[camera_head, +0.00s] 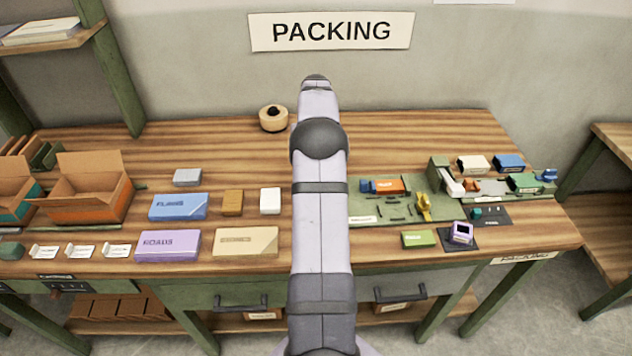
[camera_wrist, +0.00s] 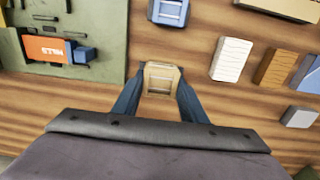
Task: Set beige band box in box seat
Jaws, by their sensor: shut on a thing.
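My gripper (camera_wrist: 160,92) is in the wrist view, its two blue fingers shut on a small beige box (camera_wrist: 162,71) with a paler face. I cannot tell how high the box is above the wooden table. Beyond it, at the top edge, is a blue-rimmed piece with a grey, lined face (camera_wrist: 168,12), apart from the held box; I cannot tell whether it is the box seat. In the head view my arm hides the gripper, the held box and this piece. A larger flat beige box (camera_head: 245,241) lies left of my arm.
Left of my arm lie a blue box (camera_head: 178,207), a lilac box (camera_head: 167,245), a brown box (camera_head: 232,202) and a white box (camera_head: 270,201). To the right, a green board (camera_head: 375,220) carries an orange-and-blue piece (camera_head: 387,186). A tape roll (camera_head: 273,119) stands at the back.

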